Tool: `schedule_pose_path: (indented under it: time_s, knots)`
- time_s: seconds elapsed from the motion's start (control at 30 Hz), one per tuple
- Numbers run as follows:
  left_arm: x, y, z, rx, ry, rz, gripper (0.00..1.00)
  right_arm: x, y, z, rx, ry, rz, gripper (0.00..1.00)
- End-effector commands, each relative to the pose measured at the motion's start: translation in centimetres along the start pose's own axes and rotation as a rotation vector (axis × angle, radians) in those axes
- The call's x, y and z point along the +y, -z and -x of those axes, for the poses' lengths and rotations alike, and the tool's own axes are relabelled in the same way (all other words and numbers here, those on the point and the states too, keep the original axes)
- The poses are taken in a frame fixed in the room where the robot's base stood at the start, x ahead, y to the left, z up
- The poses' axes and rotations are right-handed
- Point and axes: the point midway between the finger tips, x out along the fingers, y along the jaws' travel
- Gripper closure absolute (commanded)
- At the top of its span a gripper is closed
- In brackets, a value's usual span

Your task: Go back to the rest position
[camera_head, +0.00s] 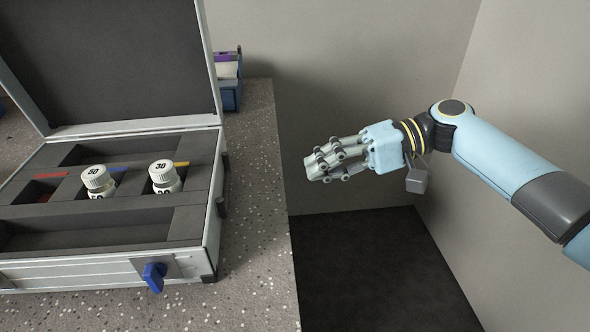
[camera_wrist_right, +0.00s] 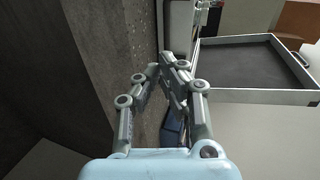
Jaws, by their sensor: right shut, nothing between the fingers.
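My right gripper (camera_head: 318,165) is shut and empty. In the head view it hangs in the air to the right of the bench edge, with its fingers pointing left. In the right wrist view the gripper's fingertips (camera_wrist_right: 160,72) meet in front of the camera with nothing between them. My left gripper does not show in either view.
An open case (camera_head: 188,252) stands on the speckled bench (camera_head: 256,225). It holds two white-capped jars, "50" (camera_head: 97,178) and "30" (camera_head: 163,173). A blue bin (camera_head: 229,92) stands behind it. Walls enclose the free space around my right arm.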

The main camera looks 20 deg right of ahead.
Motion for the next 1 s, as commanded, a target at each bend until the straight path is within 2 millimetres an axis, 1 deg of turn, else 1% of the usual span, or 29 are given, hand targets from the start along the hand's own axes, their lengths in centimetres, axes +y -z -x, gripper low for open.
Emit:
schedule_pose_path:
  time_s: [0.03,0.1,0.27,0.37,0.4,0.47,0.5,0.57,0.6,0.67,0.7,0.77,0.8,0.87,0.9,0.97,1.0]
  knots:
    - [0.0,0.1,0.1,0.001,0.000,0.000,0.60,0.1,0.0,0.5,0.000,-0.002,-0.001,1.00]
    - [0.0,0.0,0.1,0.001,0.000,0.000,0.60,0.1,0.0,0.8,0.000,-0.001,-0.001,1.00]
    - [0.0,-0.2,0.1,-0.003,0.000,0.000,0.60,0.3,-0.2,1.0,-0.002,0.000,-0.006,1.00]
    - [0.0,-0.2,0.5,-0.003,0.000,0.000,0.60,1.5,-2.2,0.2,-0.016,0.010,-0.055,1.00]
    - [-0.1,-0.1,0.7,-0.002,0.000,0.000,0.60,2.8,-3.3,-0.4,-0.021,0.009,-0.098,1.00]
    - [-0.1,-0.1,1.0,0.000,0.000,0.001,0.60,6.0,-4.9,-1.1,-0.016,-0.031,-0.164,1.00]
    - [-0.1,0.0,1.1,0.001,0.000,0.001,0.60,8.7,-6.0,-1.6,-0.003,-0.074,-0.211,1.00]
    - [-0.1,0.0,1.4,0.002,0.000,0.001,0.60,13.2,-8.0,-2.2,0.026,-0.159,-0.275,1.00]
    - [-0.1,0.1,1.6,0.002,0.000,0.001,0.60,16.3,-9.4,-2.5,0.046,-0.223,-0.313,1.00]
    - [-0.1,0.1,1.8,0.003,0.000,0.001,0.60,20.8,-11.9,-2.6,0.070,-0.325,-0.358,1.00]
    - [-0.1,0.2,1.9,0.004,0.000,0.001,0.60,23.7,-13.7,-2.5,0.084,-0.395,-0.381,1.00]
    - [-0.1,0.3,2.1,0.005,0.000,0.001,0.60,27.8,-16.8,-2.2,0.097,-0.502,-0.407,1.00]
    - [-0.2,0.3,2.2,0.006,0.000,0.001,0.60,30.4,-19.1,-1.8,0.101,-0.577,-0.417,1.00]
    - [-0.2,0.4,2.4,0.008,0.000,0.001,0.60,34.0,-22.6,-1.0,0.099,-0.691,-0.421,1.00]
    - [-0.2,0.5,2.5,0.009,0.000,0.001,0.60,36.1,-25.1,-0.4,0.093,-0.766,-0.414,1.00]
    - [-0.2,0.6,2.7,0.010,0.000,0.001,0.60,39.2,-29.1,0.8,0.072,-0.882,-0.390,1.00]
    - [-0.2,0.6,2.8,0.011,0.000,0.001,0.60,40.9,-31.8,1.7,0.052,-0.958,-0.362,1.00]
